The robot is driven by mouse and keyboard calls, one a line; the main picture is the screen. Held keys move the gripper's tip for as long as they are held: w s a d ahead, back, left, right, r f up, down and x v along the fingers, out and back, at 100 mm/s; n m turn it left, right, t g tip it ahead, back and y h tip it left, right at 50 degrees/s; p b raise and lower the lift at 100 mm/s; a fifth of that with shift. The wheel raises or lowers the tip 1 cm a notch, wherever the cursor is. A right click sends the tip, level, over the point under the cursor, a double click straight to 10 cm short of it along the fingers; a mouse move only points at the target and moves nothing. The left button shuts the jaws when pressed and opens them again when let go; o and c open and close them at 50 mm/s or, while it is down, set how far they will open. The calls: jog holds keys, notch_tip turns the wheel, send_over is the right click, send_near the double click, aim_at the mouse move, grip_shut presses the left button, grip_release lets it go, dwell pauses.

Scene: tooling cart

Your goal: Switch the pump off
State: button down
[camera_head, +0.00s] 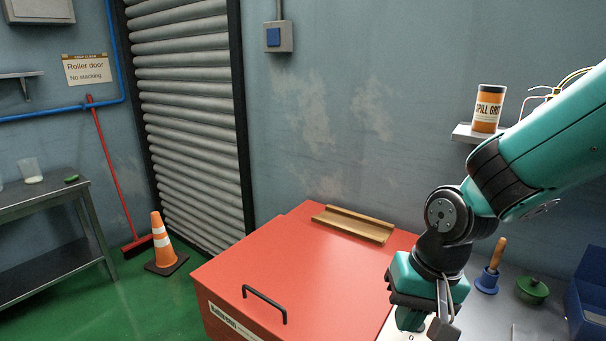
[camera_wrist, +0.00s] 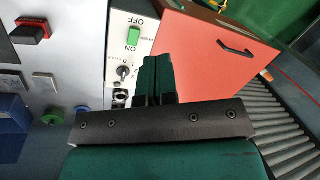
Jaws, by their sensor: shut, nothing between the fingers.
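A pale switch panel (camera_wrist: 120,50) shows in the wrist view. It carries a green rocker switch (camera_wrist: 133,36) with the word OFF beside its upper end, upside down in this view. A rotary knob (camera_wrist: 123,72) sits below the rocker, with dark round parts under it that my gripper partly hides. I cannot tell the gap to the panel. In the head view my gripper (camera_head: 432,328) is over the panel at the bottom edge, which mostly hides the panel.
A red chest (camera_head: 290,265) with a black handle (camera_head: 265,305) and a wooden tray (camera_head: 353,224) stands left of my gripper. A wooden-handled blue tool (camera_head: 489,270), a green round object (camera_head: 532,290) and a blue bin (camera_head: 588,300) are on the right.

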jog(key=s+r+n+y+b, duration=0.1)
jog(key=s+r+n, duration=0.7)
jog(key=s, duration=0.4)
jog(key=shift+s+a+r+y, duration=0.3)
jog(key=shift+a+r+y, duration=0.1)
jog(key=shift+a+r, duration=0.05)
jog(key=shift+w, duration=0.1)
